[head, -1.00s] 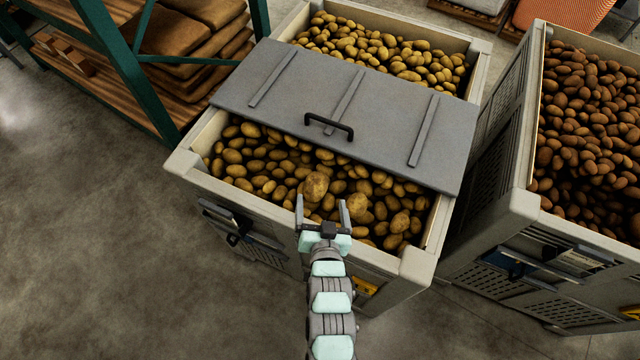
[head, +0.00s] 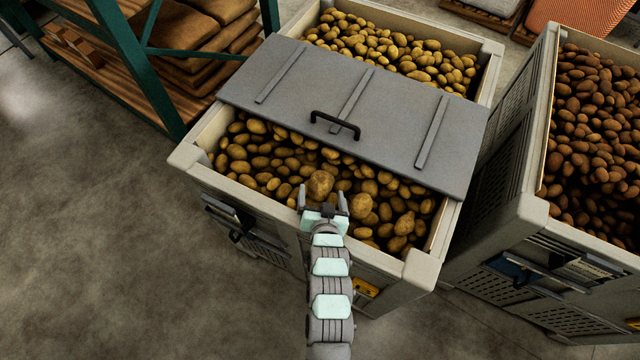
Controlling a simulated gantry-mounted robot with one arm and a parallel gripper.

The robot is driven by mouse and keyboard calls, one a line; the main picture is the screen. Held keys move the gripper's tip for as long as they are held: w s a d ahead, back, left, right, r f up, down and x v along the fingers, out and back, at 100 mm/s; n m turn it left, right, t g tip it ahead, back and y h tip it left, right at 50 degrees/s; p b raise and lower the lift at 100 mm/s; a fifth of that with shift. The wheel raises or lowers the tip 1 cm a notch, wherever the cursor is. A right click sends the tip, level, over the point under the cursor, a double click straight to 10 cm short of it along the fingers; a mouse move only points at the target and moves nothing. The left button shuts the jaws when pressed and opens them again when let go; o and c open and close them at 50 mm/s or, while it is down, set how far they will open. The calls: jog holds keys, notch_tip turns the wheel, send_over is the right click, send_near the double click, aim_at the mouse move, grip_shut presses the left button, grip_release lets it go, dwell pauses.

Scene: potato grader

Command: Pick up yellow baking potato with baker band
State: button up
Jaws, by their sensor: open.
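Yellow potatoes fill a light grey crate (head: 424,271). A larger pale potato (head: 320,183) lies on top of the pile, just beyond my fingertips. Another large one (head: 361,206) lies to the right of my right finger, and a third large one (head: 404,223) lies further right. I cannot make out a band on any of them at this size. My gripper (head: 322,198) is open and empty, over the front part of the crate, with its fingers pointing away toward the first large potato. I cannot tell whether the fingers touch any potato.
A grey lid (head: 390,112) with a black handle (head: 335,124) covers the crate's middle. Its right end overhangs the crate wall. A second crate (head: 531,213) of brown potatoes stands close on the right. A green-framed shelf (head: 150,75) with sacks stands at back left. Floor at left is clear.

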jog(key=shift+x, duration=1.55)
jog(key=shift+r, duration=0.1)
jog(key=shift+c, duration=0.3)
jog(key=c, duration=1.7)
